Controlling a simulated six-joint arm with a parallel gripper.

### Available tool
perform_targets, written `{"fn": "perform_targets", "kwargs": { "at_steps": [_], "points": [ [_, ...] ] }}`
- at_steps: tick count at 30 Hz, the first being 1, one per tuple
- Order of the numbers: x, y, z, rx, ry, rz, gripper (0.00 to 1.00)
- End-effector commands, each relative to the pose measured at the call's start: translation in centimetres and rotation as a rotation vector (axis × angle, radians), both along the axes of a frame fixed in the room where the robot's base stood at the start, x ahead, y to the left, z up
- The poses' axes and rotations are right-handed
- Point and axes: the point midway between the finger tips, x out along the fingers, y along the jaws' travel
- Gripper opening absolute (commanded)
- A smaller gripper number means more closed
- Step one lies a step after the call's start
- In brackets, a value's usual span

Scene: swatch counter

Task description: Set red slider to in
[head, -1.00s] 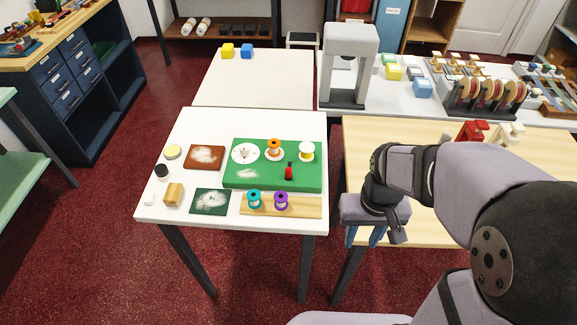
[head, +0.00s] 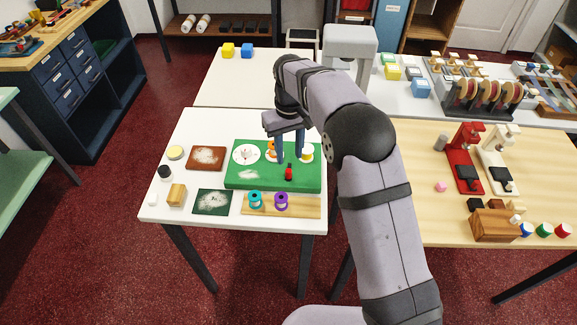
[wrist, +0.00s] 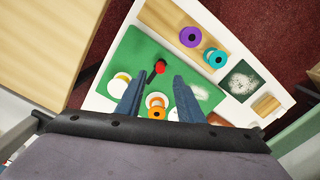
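The red slider (head: 289,173) is a small red knob on the green board (head: 240,178), set in a short dark slot. In the wrist view the red knob (wrist: 160,66) stands at the upper end of the dark slot, just beyond my fingertips. My gripper (head: 290,160) is over the green board, pointing down, with its two blue fingers apart and nothing between them. In the wrist view the open gripper (wrist: 157,82) has the orange spool (wrist: 157,101) showing between its fingers. I cannot read any mark for in or out.
The green board also carries a white dial (head: 245,152) and a white-and-yellow spool (head: 306,152). Teal (head: 254,200) and purple (head: 281,201) spools stand on a wooden strip in front. A brown swatch (head: 205,158) and a dark green swatch (head: 211,202) lie left.

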Motion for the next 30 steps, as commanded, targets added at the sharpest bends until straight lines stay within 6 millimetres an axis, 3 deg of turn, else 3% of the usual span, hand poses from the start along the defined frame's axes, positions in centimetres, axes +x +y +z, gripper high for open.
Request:
{"fn": "perform_targets", "kwargs": {
  "at_steps": [8,24,30],
  "points": [
    [0.1,0.2,-0.4,0.000,0.001,0.004,0.34],
    [0.1,0.2,-6.3,0.000,0.001,0.003,0.34],
    [0.1,0.2,-7.3,0.000,-0.001,0.003,0.34]
  ]
}}
